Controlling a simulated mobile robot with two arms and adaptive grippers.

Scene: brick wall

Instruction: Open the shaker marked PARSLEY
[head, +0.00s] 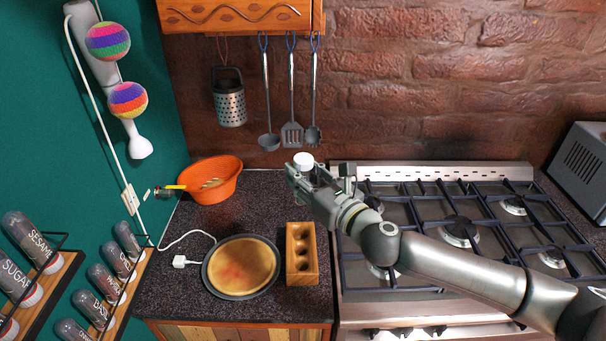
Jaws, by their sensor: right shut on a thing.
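My right gripper (318,180) reaches in from the lower right and is shut on a small shaker with a round white top (303,160). It holds the shaker near the back of the counter, just left of the stove. The gripper hides most of the shaker's body, and I cannot read a label on it. The white top looks to be in place. My left gripper is not in view.
A wooden block with round holes (291,275) stands below the gripper, beside a pan (211,285) holding a flat round cake. An orange bowl (228,184) is behind. Labelled shakers (104,278) fill wall racks at left. Utensils (291,128) hang above; the gas stove (455,262) is right.

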